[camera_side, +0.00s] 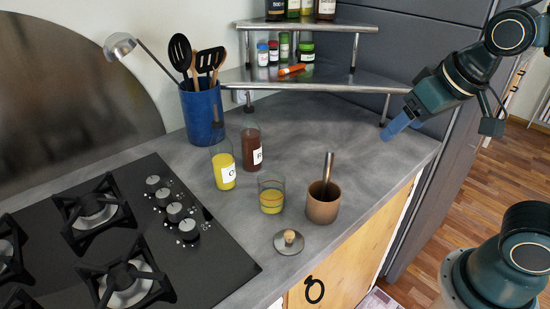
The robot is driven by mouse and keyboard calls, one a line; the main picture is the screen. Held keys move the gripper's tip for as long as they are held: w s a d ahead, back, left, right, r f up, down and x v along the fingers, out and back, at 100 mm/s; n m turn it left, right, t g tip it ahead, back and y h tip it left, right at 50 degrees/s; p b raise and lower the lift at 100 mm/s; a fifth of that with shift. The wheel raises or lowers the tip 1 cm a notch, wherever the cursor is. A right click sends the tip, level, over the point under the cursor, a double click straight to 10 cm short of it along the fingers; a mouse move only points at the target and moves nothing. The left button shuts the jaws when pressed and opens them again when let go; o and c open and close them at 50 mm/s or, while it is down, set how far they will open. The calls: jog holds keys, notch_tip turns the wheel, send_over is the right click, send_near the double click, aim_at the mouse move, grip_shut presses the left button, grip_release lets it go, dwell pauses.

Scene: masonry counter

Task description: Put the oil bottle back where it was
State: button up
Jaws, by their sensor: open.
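The oil bottle (225,174), clear glass with yellow oil and a white label starting with "O", stands upright on the grey counter, right of the stove. A similar bottle with dark brown liquid (252,150) stands close to its right and slightly behind. A glass with yellow liquid (271,198) stands in front of them. My gripper (396,128), with blue fingers, is open and empty above the right end of the counter, well apart from the bottles.
A mortar with pestle (322,203) and a small round lid with a knob (289,242) are near the counter's front edge. A blue utensil pot (203,112) stands behind the bottles. A metal corner shelf (335,78) holds jars. The counter's back right is clear.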

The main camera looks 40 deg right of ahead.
jog(key=s+n, duration=0.1)
jog(key=s, duration=0.5)
jog(key=shift+s+f+n+y, duration=0.15)
jog(key=shift+f+n+y, duration=0.1)
jog(key=shift+n+y, duration=0.15)
